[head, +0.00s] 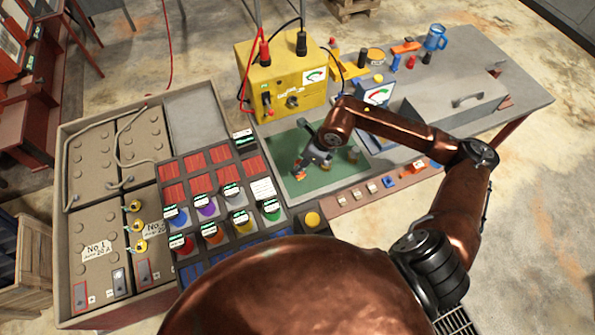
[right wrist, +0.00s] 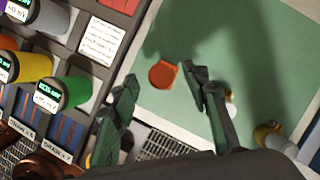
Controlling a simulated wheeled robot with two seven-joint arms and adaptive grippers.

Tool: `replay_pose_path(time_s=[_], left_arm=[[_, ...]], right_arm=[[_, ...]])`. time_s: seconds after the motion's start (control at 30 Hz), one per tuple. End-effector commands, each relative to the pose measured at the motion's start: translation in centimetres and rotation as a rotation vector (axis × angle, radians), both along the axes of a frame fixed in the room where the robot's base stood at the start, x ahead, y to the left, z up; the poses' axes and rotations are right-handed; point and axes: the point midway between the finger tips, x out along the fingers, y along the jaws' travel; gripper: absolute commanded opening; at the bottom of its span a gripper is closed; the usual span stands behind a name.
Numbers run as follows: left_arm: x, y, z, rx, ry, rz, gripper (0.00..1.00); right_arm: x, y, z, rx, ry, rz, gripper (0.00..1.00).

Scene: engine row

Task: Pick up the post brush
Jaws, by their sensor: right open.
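My right gripper (head: 305,165) reaches in from the right, low over a green mat (head: 285,155). In the right wrist view the fingers of my right gripper (right wrist: 162,80) are spread, with nothing held between them. A small orange piece (right wrist: 163,74) on the mat shows between the fingertips; the gap in height is hard to judge. A tan, rounded piece with a pale shaft (right wrist: 272,137) lies to the right of the fingers. I cannot tell for sure which of these is the post brush. My left gripper is not in view.
A rack of coloured, labelled cups (head: 210,232) stands left of the mat. A yellow meter box (head: 290,80) with cables stands behind it. Batteries (head: 100,160) fill a tray at the left. Small parts (head: 388,181) line the mat's front right side.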

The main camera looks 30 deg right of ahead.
Motion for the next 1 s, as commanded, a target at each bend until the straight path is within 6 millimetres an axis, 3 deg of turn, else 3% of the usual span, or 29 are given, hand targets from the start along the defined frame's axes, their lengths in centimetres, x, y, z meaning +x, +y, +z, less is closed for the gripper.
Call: replay_pose_path(time_s=[0.2,0.47,1.0], left_arm=[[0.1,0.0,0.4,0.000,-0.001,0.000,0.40],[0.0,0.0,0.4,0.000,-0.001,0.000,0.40],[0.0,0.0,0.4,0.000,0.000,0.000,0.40]], right_arm=[[0.7,0.3,-3.1,0.004,0.002,0.001,0.42],[0.9,0.4,-3.7,0.001,0.001,0.001,0.42],[0.9,0.4,-3.7,0.001,0.001,0.001,0.07]])
